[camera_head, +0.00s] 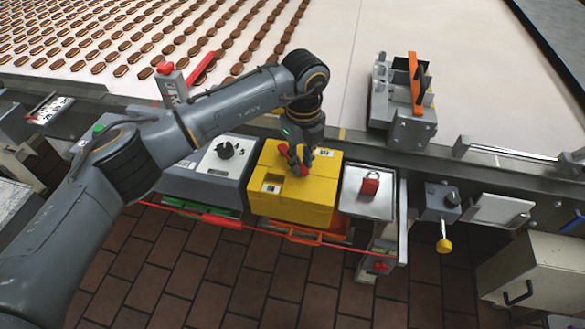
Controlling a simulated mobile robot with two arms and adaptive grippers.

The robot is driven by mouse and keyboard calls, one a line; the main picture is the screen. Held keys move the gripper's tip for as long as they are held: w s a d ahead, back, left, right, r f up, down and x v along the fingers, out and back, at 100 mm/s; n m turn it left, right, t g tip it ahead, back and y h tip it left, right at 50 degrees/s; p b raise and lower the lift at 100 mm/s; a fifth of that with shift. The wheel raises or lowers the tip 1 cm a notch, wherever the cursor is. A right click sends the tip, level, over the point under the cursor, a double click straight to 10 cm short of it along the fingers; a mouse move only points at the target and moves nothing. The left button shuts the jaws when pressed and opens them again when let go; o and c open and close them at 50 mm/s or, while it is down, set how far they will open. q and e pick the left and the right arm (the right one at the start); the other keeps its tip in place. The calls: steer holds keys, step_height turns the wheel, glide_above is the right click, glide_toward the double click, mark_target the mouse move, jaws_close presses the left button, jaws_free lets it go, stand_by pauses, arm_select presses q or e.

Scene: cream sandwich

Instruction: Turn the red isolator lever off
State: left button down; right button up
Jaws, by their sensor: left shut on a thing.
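The yellow isolator box (318,205) stands in the middle, in front of the conveyor. The red isolator lever (294,156) is on top of it, largely hidden by my left gripper. My left gripper (300,168) comes down from above onto the box and is shut on the red lever. The lever's exact angle cannot be told. My right gripper is not in view.
A red padlock (370,183) lies on a metal tray (354,205) right of the box. A grey control box (205,185) with a black knob (225,150) stands left. Behind is a conveyor (330,55) with rows of biscuits.

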arm_select(q)
steer(key=w+d+n+b, duration=0.1)
steer(key=n, duration=0.1)
steer(key=w+d+n+b, duration=0.1)
steer(key=n, duration=0.1)
steer(key=shift+d+f+n+b, duration=0.1)
steer(key=shift+d+n+b, duration=0.1)
steer(key=shift+n+b, duration=0.15)
steer(key=shift+w+d+n+b, duration=0.25)
steer(key=shift+w+n+b, duration=0.15)
steer(key=shift+n, duration=0.25)
steer(key=shift+w+d+n+b, duration=0.25)
steer(key=shift+w+n, duration=0.2)
steer(key=shift+n, duration=0.15)
steer(key=shift+w+d+n, duration=0.1)
steer(key=shift+w+n, duration=0.3)
steer(key=shift+n, duration=0.3)
steer(key=shift+r, duration=0.2)
steer(key=c, duration=1.2)
jaws_free()
steer(key=shift+f, duration=0.1)
step_height(320, 180, up, 12)
